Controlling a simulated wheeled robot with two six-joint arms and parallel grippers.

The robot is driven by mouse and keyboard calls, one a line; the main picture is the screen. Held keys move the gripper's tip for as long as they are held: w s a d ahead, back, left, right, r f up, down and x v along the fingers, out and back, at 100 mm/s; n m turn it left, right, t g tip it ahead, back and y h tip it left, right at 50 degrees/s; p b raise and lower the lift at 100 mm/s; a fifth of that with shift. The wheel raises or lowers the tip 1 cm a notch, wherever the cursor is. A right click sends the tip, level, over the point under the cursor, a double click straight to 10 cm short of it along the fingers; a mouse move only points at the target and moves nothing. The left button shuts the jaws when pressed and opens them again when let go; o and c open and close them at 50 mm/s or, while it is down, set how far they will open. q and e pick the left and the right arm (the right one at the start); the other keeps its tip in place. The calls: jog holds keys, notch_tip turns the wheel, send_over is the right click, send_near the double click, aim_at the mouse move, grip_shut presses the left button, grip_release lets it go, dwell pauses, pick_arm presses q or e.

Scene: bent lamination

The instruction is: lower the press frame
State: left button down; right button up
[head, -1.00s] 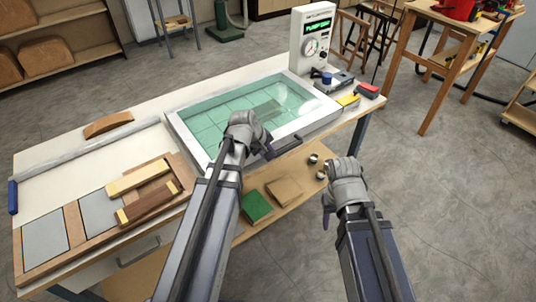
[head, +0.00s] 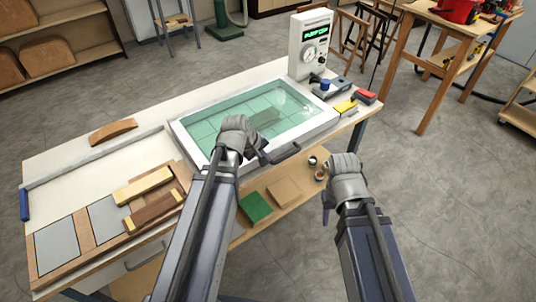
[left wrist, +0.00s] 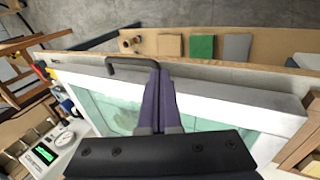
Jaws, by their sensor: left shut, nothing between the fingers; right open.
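The press frame (head: 182,132) is white with a clear green-tinted sheet and lies about flat on the table, over a dim darker patch. Its dark handle (head: 285,154) juts from the front edge. It also shows in the left wrist view (left wrist: 130,64). My left gripper (head: 263,158) is shut and empty at the frame's front edge, beside the handle. In the left wrist view its purple fingers (left wrist: 161,72) lie together by one end of the handle; touching or not, I cannot tell. My right gripper (head: 327,205) is open and empty, in front of the table's right part.
A white control box (head: 310,45) with dial and green display stands behind the frame. Small red (head: 365,97) and yellow (head: 346,107) blocks lie to its right. Wood strips (head: 145,186) lie at left. A lower shelf holds a green block (head: 256,207).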

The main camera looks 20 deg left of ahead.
pick_arm(q)
jog(key=d+p+v, duration=0.1)
jog(key=p+v, duration=0.4)
jog(key=v, duration=0.2)
jog(key=shift+s, duration=0.3)
jog(key=s+d+f+m+g+y, duration=0.1)
jog(key=s+d+m+g+y, duration=0.1)
jog(key=s+d+m, duration=0.3)
jog(key=s+d+f+m+g+y+b, duration=0.1)
jog(key=s+d+f+m+g+y, duration=0.1)
jog(key=s+d+m, duration=0.4)
jog(key=d+m+g, duration=0.1)
jog(key=d+m, duration=0.1)
jog(key=m, duration=0.1)
jog(key=shift+d+f, duration=0.2)
jog(key=shift+d, duration=0.1)
